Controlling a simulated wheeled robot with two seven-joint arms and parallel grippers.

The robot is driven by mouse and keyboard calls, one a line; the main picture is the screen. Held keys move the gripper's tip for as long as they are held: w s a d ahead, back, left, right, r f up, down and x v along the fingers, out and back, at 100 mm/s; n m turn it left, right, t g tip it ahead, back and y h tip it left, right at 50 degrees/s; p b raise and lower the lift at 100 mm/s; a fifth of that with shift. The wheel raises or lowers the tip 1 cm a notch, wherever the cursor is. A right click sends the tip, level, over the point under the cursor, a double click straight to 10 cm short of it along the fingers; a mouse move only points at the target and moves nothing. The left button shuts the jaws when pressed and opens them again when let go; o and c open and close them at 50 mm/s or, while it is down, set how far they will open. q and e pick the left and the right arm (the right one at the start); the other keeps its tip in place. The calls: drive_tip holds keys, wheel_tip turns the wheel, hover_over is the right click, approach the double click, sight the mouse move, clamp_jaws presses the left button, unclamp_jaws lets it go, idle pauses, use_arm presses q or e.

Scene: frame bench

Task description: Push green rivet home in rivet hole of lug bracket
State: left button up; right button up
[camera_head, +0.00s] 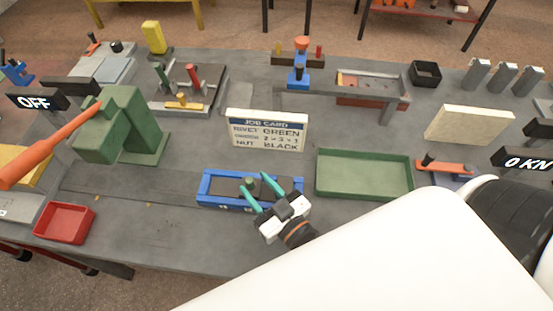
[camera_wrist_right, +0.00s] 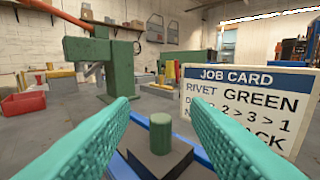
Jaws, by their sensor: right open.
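The green rivet (camera_head: 249,183) stands upright on a dark block in the blue fixture (camera_head: 203,189); the block appears to be the lug bracket (camera_wrist_right: 158,163). In the right wrist view the rivet (camera_wrist_right: 161,133) stands clearly proud of the block's top, between and beyond my fingers. The hole itself is hidden beneath it. My right gripper (camera_head: 257,184) is open, its two teal fingers spread on either side of the rivet. Whether either finger touches it, I cannot tell. My left gripper is not in view.
The job card (camera_head: 266,131) stands just behind the fixture. A green tray (camera_head: 365,188) lies to the right. A green press (camera_head: 128,110) with an orange lever stands at the left, a red tray (camera_head: 64,222) at front left. Bare bench lies between press and fixture.

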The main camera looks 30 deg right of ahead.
drive_tip(key=s, duration=0.3)
drive_tip(key=s+d+b, duration=0.1)
drive_tip(key=s, duration=0.2)
drive_tip(key=shift+s+d+b, duration=0.15)
drive_tip(key=shift+s+b, duration=0.15)
drive_tip(key=shift+s, duration=0.05)
drive_tip(key=shift+s+d+r, duration=0.1)
drive_tip(key=shift+s+d, duration=0.05)
drive_tip(key=shift+s, duration=0.45)
